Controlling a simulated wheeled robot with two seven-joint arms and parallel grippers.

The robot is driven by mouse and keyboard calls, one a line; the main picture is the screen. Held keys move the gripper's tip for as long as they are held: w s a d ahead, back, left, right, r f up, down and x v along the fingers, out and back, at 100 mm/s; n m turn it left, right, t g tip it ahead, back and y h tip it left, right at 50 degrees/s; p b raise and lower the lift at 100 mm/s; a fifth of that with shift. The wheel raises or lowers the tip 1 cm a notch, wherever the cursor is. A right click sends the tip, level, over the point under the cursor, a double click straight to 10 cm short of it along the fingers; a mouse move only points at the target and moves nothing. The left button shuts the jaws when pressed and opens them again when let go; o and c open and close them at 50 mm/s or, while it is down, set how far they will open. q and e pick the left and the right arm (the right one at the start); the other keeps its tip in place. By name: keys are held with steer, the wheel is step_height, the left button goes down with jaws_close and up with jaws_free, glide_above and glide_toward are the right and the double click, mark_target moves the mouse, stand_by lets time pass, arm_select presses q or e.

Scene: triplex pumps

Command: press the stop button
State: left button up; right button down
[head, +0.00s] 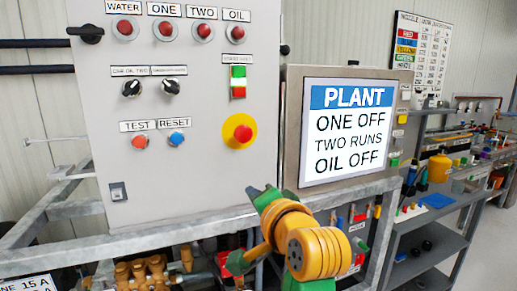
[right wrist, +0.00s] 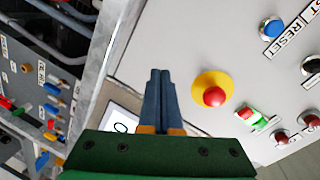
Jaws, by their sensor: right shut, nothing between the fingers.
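A red mushroom button on a yellow disc (head: 240,132) sits low on the right side of the grey control panel; it also shows in the right wrist view (right wrist: 214,96). Above it is a green, white and red push-button unit (head: 238,82), also in the right wrist view (right wrist: 254,119); its small label is unreadable. My right gripper (head: 256,189) is shut and empty, below and slightly right of the mushroom button. In the right wrist view its closed fingertips (right wrist: 160,73) lie left of the yellow disc, with no contact visible. My left gripper is in neither view.
A plant status screen (head: 348,134) stands right of the panel. TEST (head: 140,142) and RESET (head: 177,138) buttons and two black knobs are left of the mushroom button. A grey metal frame rail (head: 130,238) runs below the panel. A shelf bench with parts stands at right.

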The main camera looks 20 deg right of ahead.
steer(key=s+d+r+m+t, duration=0.1)
steer(key=s+r+m+t, duration=0.2)
steer(key=s+r, duration=0.5)
steer(key=shift+s+r+m+y+b, duration=0.35)
steer(key=shift+s+m+b, duration=0.1)
steer(key=shift+s+m, duration=0.4)
steer(key=shift+w, duration=0.1)
steer(key=p, duration=0.4)
glide_toward(245, 136)
steer(key=w, duration=0.5)
steer(key=shift+w+a+r, duration=0.2)
steer(key=shift+w+r, duration=0.15)
steer(key=shift+w, duration=0.05)
steer(key=shift+w+f, duration=0.1)
steer(key=shift+w, duration=0.45)
